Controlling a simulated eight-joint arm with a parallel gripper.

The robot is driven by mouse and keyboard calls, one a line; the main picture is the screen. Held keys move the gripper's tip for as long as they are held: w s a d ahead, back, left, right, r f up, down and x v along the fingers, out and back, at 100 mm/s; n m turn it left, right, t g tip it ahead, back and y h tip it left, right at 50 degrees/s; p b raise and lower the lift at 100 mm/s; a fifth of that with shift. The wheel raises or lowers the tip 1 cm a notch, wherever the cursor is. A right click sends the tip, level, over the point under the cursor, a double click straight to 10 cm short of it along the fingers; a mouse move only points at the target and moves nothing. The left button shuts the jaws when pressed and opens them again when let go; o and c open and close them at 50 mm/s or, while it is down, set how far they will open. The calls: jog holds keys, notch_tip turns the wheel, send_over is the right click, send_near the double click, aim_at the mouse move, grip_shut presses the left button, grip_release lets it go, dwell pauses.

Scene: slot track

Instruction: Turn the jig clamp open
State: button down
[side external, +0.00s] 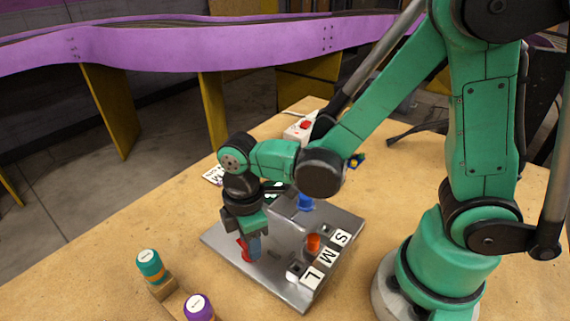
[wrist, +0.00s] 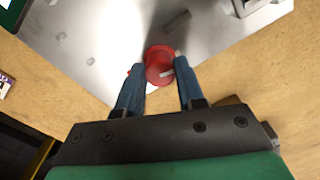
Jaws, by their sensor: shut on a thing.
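The jig is a grey metal plate (side external: 290,285) lying on the wooden table. A red clamp knob (side external: 243,251) stands near the plate's left part in the side view. It also shows as a round red piece with a pale bar on it in the wrist view (wrist: 158,62). My gripper (side external: 249,250) points down over the plate. Its two blue fingers (wrist: 160,80) sit on either side of the red knob and are shut on it. In the side view the fingers partly hide the knob.
Teal (side external: 150,265) and purple (side external: 199,307) capped pieces stand at the front left. A white box with a red switch (side external: 300,130) lies behind.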

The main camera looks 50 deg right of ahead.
jog(key=shift+n, duration=1.1)
jog(key=c, duration=0.5)
grip_release()
jog(key=shift+c, duration=0.2)
jog(key=shift+r, duration=0.1)
jog(key=shift+r, duration=2.75)
jog(key=d+r+m+t, duration=0.5)
jog(key=d+m+t, duration=0.2)
jog(key=m, duration=0.8)
jog(key=shift+d+r, duration=0.3)
jog(key=shift+d, duration=0.6)
